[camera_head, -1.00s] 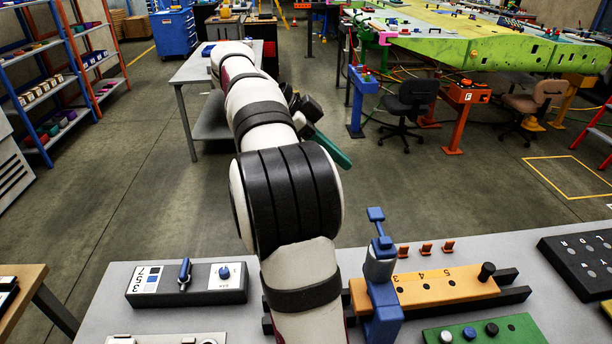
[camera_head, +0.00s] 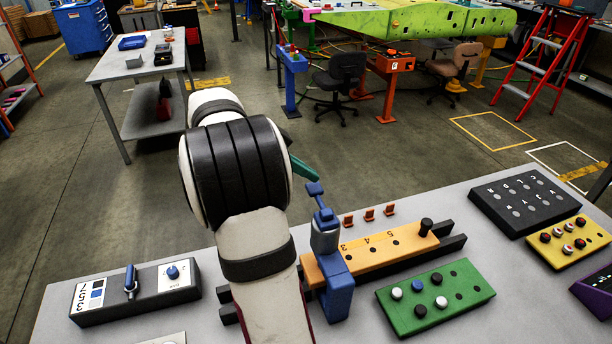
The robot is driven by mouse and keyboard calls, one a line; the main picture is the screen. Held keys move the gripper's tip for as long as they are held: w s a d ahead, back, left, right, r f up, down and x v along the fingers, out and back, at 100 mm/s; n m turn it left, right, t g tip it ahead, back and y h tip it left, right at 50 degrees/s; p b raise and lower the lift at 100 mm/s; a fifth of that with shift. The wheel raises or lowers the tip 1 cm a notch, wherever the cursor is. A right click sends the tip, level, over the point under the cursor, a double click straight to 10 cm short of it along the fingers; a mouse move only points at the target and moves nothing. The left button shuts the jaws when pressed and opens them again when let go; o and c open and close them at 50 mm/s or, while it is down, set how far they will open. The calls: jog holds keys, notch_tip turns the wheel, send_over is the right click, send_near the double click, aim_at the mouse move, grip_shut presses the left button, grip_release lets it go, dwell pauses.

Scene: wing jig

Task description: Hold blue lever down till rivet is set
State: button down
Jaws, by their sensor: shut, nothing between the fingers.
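A blue rivet tool (camera_head: 325,238) stands upright at the left part of an orange numbered bar (camera_head: 385,247) on the grey bench. Its blue lever (camera_head: 316,193) sticks up at the top, raised and tilted. My gripper (camera_head: 305,170) shows only as teal fingers poking out from behind my arm, just above and left of the lever in the picture. They look shut and empty. I cannot tell whether they touch the lever. The rest of the gripper is hidden behind my arm. The rivet spot under the tool is hidden too.
Small orange-red pieces (camera_head: 369,214) stand behind the bar, and a black knob (camera_head: 426,226) is at its right end. A green block with pegs (camera_head: 437,297) lies in front. A dark panel with another blue lever (camera_head: 131,284) is at left. A black lettered board (camera_head: 531,200) is at right.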

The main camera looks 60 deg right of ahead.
jog(key=shift+f, duration=0.65)
jog(key=f, duration=0.3)
jog(key=shift+w+d+f, duration=0.1)
jog(key=shift+w+d, duration=0.25)
jog(key=shift+w, duration=0.05)
jog(key=shift+f, duration=0.15)
dwell(0.8)
dwell(0.4)
